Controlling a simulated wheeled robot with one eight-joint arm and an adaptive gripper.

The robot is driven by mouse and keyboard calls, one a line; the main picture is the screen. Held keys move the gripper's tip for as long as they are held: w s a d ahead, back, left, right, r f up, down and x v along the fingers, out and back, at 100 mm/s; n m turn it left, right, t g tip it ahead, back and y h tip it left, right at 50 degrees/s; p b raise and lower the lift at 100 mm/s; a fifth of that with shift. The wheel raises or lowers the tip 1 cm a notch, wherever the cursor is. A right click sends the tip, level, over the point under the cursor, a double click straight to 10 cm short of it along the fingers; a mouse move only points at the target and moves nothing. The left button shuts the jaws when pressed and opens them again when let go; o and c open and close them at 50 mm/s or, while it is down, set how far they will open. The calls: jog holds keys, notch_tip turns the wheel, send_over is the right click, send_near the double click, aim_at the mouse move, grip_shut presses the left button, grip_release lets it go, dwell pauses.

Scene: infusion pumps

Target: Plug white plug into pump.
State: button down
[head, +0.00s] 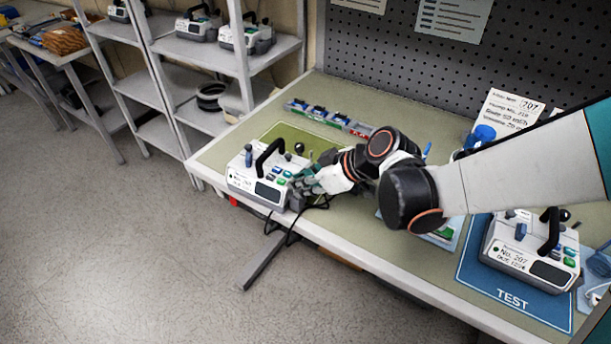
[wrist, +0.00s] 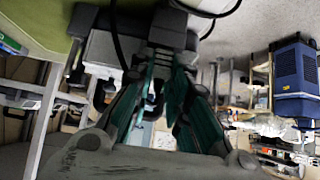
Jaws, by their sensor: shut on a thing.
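A white and grey pump (head: 262,178) with a black handle stands on a green mat at the left end of the bench. My gripper (head: 308,183) is low at this pump's right side, its fingers closed together. In the wrist view, the fingertips (wrist: 165,48) meet beside the pump's pale body (wrist: 101,52). They hold a small plug, mostly hidden by the fingers and in shade. A black cable (wrist: 222,12) loops away from the fingertips. The head view shows this cable (head: 291,229) hanging over the bench's front edge. I cannot tell whether the plug touches a socket.
A second pump (head: 530,250) stands on a blue TEST mat (head: 505,298) at right. A row of small coloured parts (head: 328,117) lies at the back of the bench (head: 233,140). A shelf rack (head: 178,75) with more pumps stands at left. My arm covers the bench's middle.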

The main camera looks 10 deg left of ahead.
jog(key=c, duration=1.5)
grip_release()
jog(key=shift+o, duration=0.2)
jog(key=o, duration=0.4)
jog(key=shift+r, duration=0.1)
notch_tip(320, 180, up, 7)
jog(key=p, duration=0.5)
